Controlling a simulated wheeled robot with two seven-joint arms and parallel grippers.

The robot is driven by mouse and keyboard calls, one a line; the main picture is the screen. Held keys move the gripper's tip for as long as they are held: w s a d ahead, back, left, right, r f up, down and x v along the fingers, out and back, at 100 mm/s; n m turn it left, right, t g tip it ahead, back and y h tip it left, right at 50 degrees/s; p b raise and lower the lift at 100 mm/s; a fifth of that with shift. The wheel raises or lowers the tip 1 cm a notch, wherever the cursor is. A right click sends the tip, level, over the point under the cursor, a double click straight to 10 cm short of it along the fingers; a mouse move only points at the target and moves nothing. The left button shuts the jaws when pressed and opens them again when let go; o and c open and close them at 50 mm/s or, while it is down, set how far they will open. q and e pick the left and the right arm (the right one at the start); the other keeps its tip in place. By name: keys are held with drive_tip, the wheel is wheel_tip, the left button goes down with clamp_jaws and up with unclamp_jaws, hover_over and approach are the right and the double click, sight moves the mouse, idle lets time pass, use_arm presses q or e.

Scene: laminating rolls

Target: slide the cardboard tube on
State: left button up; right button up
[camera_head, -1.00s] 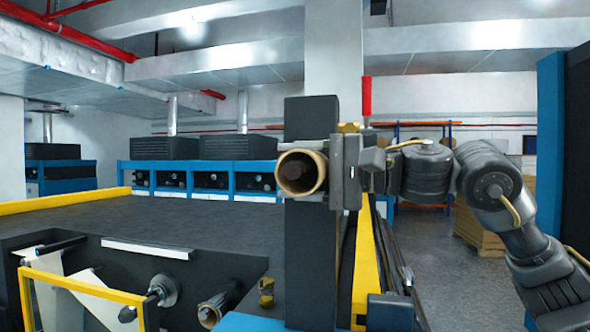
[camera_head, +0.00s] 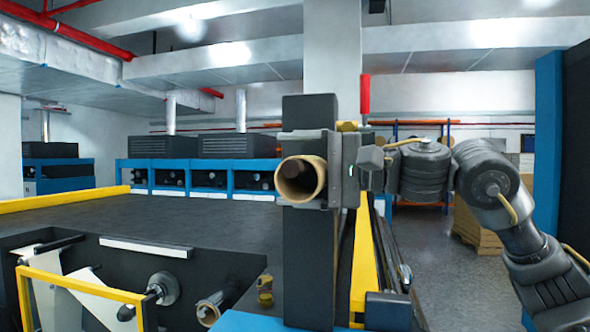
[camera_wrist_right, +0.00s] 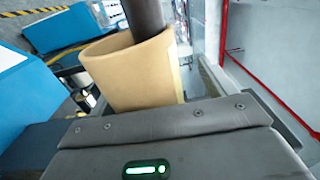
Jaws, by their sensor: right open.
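The cardboard tube (camera_head: 317,174) is a tan hollow roll facing me end-on in the head view, level, in front of a dark upright post. In the right wrist view the cardboard tube (camera_wrist_right: 125,75) is around a dark shaft (camera_wrist_right: 147,18), which runs into its open end. A dark round core also shows inside the tube in the head view. My right gripper (camera_head: 286,170) is open, one jaw above the tube and one below it; I cannot tell whether either touches. My left gripper is not in view.
A dark machine table (camera_head: 150,225) with a yellow edge spreads to the left. A yellow frame (camera_head: 85,288), a metal roller end (camera_head: 163,289) and another tube end (camera_head: 212,309) are below it. A red post top (camera_head: 365,95) stands just behind my gripper.

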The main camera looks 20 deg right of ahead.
drive_tip(key=b+v, duration=0.4)
drive_tip(key=v, duration=0.6)
drive_tip(key=shift+s+d, duration=0.3)
drive_tip(key=shift+d, duration=0.05)
